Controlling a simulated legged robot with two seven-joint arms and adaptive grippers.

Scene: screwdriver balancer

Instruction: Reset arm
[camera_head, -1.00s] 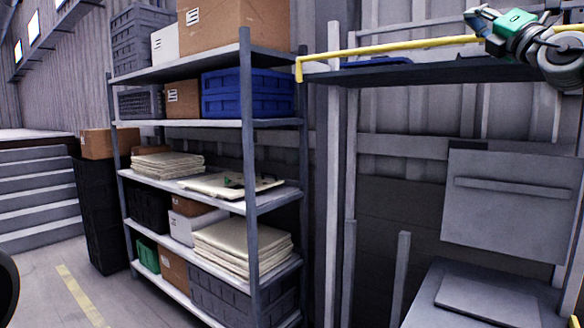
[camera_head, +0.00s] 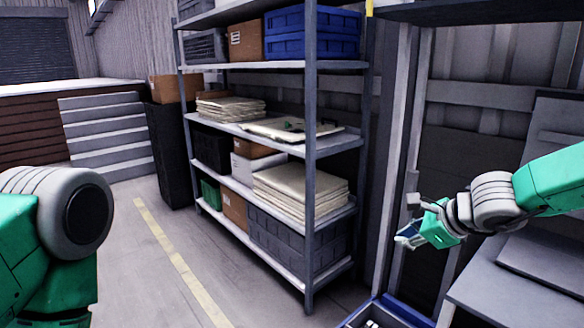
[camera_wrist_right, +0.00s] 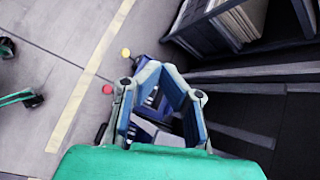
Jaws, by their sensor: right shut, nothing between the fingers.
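My right gripper (camera_head: 405,239) is at the right of the head view, its arm coming in from the right edge. It is shut and holds nothing. In the right wrist view its blue-padded fingers (camera_wrist_right: 163,76) show over the floor and a blue bin. It hangs in the air in front of the grey bench (camera_head: 480,285). Green and grey links of my left arm fill the lower left of the head view; my left gripper is out of frame.
A shelf rack (camera_head: 309,170) with boxes, blue crates (camera_head: 312,40) and stacked sheets stands in the middle. A blue bin (camera_head: 388,312) is at the bottom edge, below the right gripper. The floor with a yellow line (camera_head: 180,265) is clear at left. Steps (camera_head: 105,135) rise behind.

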